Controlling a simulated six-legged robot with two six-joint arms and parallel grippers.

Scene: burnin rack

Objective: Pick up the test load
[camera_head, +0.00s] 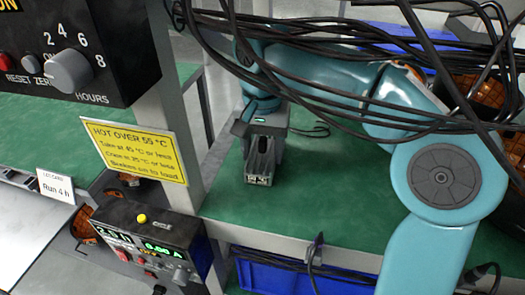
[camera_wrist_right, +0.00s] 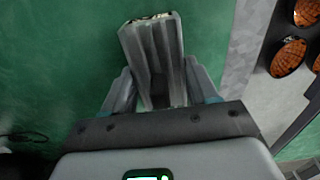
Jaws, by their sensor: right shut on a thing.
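The test load (camera_head: 260,160) is a small grey finned block with a labelled end face. It sits at the green bench top in the head view, and I cannot tell whether it touches the surface. My right gripper (camera_head: 261,140) reaches down over it from the teal arm and is shut on it. In the right wrist view the finned load (camera_wrist_right: 155,60) stands between the two fingers of the right gripper (camera_wrist_right: 163,88). My left gripper is not in view.
A yellow hot-warning sign (camera_head: 133,151) hangs on a grey post. A power supply (camera_head: 150,245) with green digits stands at lower left. A timer box (camera_head: 75,50) is at upper left. Black cables (camera_head: 330,85) cross above my arm. A blue bin (camera_head: 290,277) is below the bench edge.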

